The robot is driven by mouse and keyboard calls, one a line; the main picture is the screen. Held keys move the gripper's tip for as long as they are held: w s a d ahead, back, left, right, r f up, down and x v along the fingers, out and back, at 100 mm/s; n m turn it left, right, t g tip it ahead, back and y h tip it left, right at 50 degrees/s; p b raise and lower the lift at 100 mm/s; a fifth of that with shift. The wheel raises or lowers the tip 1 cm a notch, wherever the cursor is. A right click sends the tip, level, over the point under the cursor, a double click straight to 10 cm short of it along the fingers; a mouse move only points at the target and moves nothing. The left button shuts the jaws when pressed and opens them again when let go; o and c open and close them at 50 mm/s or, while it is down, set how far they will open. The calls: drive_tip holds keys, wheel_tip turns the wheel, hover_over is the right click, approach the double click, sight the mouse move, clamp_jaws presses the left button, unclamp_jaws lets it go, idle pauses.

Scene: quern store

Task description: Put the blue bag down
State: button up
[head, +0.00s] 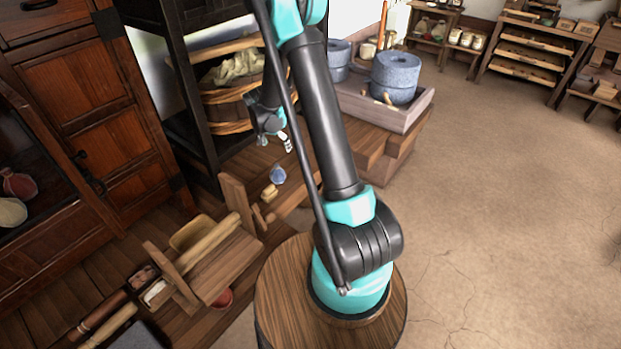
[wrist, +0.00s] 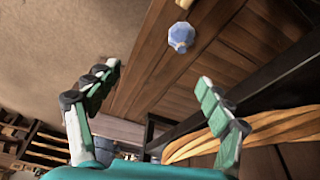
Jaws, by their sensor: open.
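The small blue bag (head: 278,176) rests on a low wooden bench (head: 297,200), clear of my gripper. It also shows in the wrist view as a pale blue faceted lump (wrist: 181,37) on brown planks, beyond my fingertips. My gripper (head: 276,142) hangs above and behind the bag in the head view, partly in shadow. In the wrist view its two fingers (wrist: 157,80) are spread wide with nothing between them.
A small tan object (head: 269,193) sits close beside the bag. A wooden tub (head: 228,108) with cloth stands on a dark rack behind. A wooden tray (head: 408,115) with grey quern stones is to the right. Open floor (head: 510,200) lies at right.

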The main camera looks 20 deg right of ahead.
drive_tip(key=s+d+r+n+y, duration=0.1)
drive_tip(key=s+d+r+n, duration=0.1)
drive_tip(key=s+r, duration=0.5)
drive_tip(key=s+d+r+n, duration=0.2)
drive_tip(key=s+r, duration=0.3)
drive_tip(key=s, duration=0.4)
drive_tip(key=s+n+t+y, duration=0.1)
drive_tip(key=s+n, duration=0.2)
drive_tip(key=s, duration=1.3)
drive_tip(key=shift+s+d+f+n+y, duration=0.15)
drive_tip(key=shift+s+f+n+y, duration=0.15)
drive_tip(key=shift+s+n, duration=0.1)
